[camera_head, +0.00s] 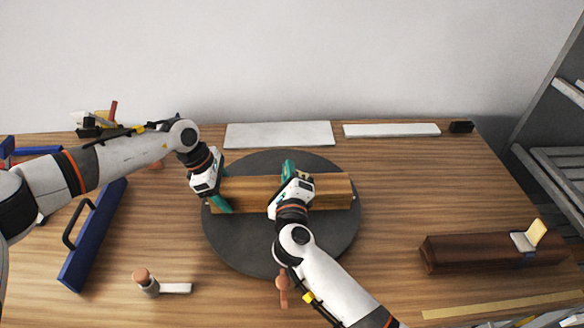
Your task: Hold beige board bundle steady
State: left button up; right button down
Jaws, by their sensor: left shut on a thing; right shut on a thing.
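The board bundle (332,190) is a long wood-brown block lying level, left to right, on a round dark grey turntable (240,251). My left gripper (221,187) comes in from the left and is shut on the bundle's left end, with a green finger showing on the near side. My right gripper (289,182) comes from the near side and is shut on the bundle near its middle. A green finger shows beyond the bundle's far edge. The grippers hide parts of the bundle's left end and middle.
A dark red-brown block (470,254) with a pale tab lies at right. A blue bar with a handle (95,234) lies at left, a small brush (148,283) at front left. White plates (279,134) line the back. Table between turntable and brown block is clear.

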jog(key=shift+a+f+n, duration=0.1)
jog(key=shift+f+n, duration=0.15)
jog(key=shift+n, duration=0.35)
jog(key=c, duration=1.6)
grip_release()
jog(key=shift+o, duration=0.2)
jog(key=shift+s, duration=3.75)
